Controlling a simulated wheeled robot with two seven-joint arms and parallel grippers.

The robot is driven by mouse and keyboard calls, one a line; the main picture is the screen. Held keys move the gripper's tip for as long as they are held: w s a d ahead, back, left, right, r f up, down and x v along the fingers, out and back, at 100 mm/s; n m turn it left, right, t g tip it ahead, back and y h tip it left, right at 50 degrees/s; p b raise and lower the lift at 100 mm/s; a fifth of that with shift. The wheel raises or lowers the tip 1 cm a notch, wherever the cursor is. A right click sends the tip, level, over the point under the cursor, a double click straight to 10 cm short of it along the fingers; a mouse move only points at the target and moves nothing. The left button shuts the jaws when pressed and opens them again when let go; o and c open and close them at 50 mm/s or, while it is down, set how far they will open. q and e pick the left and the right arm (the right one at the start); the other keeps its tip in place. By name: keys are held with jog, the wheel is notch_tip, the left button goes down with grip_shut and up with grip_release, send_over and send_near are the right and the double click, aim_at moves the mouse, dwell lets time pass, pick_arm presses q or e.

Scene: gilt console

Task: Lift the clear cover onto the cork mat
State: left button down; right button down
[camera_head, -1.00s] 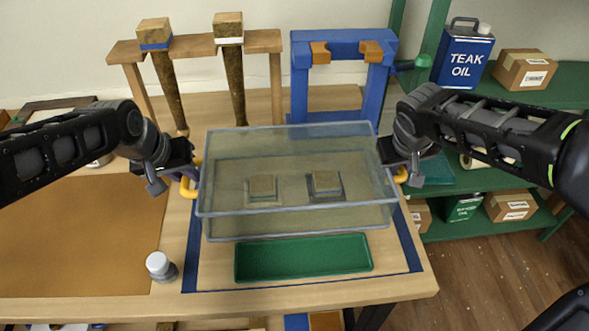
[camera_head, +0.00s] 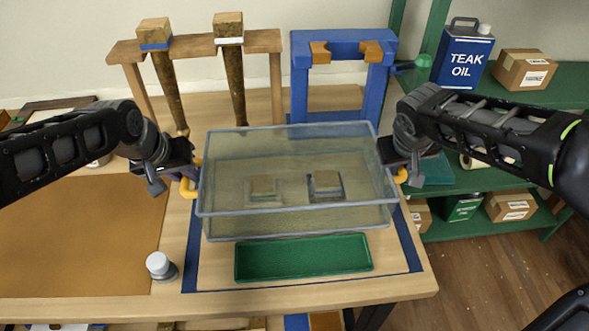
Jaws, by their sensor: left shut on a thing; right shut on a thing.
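The clear cover (camera_head: 290,222) is a see-through box with grey-blue edges in the middle of the bench. Two small blocks, one light (camera_head: 263,186) and one with a dark base (camera_head: 325,183), show through it. My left gripper (camera_head: 190,183) is shut on the yellow handle at the cover's left end. My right gripper (camera_head: 398,175) is shut on the yellow handle at its right end. The jaws are partly hidden by the gripper bodies. I cannot tell whether the cover's lower edge touches the bench. The cork mat (camera_head: 80,240) lies flat and bare on the left.
A green tray (camera_head: 303,258) lies in front of the cover, inside a blue outline. A small white-capped bottle (camera_head: 160,266) stands at the mat's right edge. Behind the cover are a wooden rack (camera_head: 200,47) with two legs and a blue frame (camera_head: 343,50). Green shelves (camera_head: 480,180) stand right.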

pick_arm(q)
jog(key=shift+r, duration=0.1)
pick_arm(e)
jog(key=shift+r, duration=0.1)
